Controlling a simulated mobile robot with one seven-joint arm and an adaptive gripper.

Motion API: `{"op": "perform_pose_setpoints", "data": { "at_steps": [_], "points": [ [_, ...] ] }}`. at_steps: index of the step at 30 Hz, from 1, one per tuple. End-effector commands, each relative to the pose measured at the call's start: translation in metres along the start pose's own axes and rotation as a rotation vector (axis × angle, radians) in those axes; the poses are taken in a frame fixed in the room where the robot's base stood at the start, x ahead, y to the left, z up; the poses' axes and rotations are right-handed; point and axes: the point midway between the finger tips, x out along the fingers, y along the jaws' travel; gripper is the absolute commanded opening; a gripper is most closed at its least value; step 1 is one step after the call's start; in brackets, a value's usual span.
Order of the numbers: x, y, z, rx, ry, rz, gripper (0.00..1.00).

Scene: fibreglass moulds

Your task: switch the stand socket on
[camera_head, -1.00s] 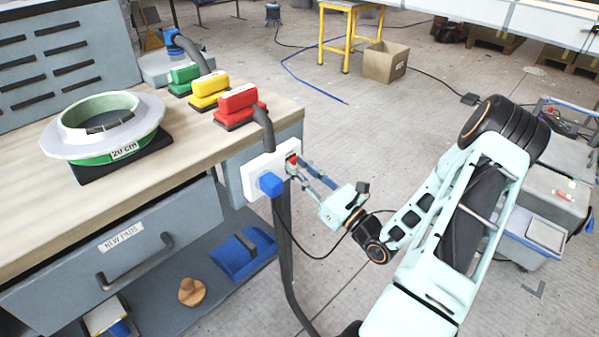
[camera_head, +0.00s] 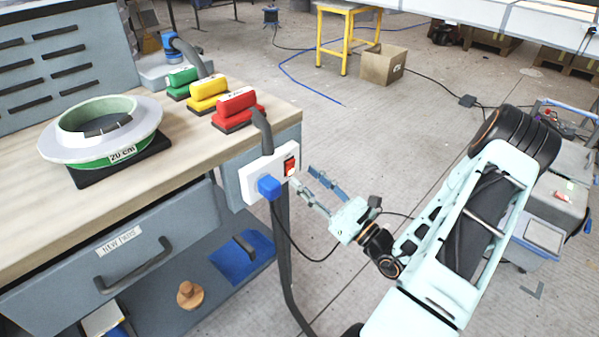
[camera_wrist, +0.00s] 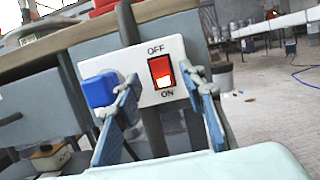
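My gripper (camera_head: 304,177) is open and empty, a little in front of the socket. In the wrist view its blue-padded fingers (camera_wrist: 160,84) stand apart either side of the switch.
The workbench (camera_head: 178,152) carries a round mould (camera_head: 92,143) and red (camera_head: 236,104), yellow (camera_head: 208,94) and green (camera_head: 182,80) blocks. A drawer handle (camera_head: 135,262) sticks out at the front. Open floor lies beyond, with a cardboard box (camera_head: 378,66).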

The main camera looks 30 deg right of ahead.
Motion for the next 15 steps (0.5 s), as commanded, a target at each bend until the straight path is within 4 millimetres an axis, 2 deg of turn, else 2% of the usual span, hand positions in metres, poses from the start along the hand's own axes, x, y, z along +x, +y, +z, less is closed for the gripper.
{"op": "perform_pose_setpoints", "data": {
  "at_steps": [1, 6, 10, 15],
  "points": [
    [-0.013, -0.001, -0.001, 0.002, 0.002, -0.006, 0.38],
    [-0.048, -0.001, -0.001, 0.002, 0.002, -0.004, 0.38],
    [-0.068, 0.0, 0.0, 0.001, 0.001, -0.003, 0.38],
    [-0.08, 0.0, 0.0, 0.001, 0.0, -0.001, 0.38]
  ]
}}
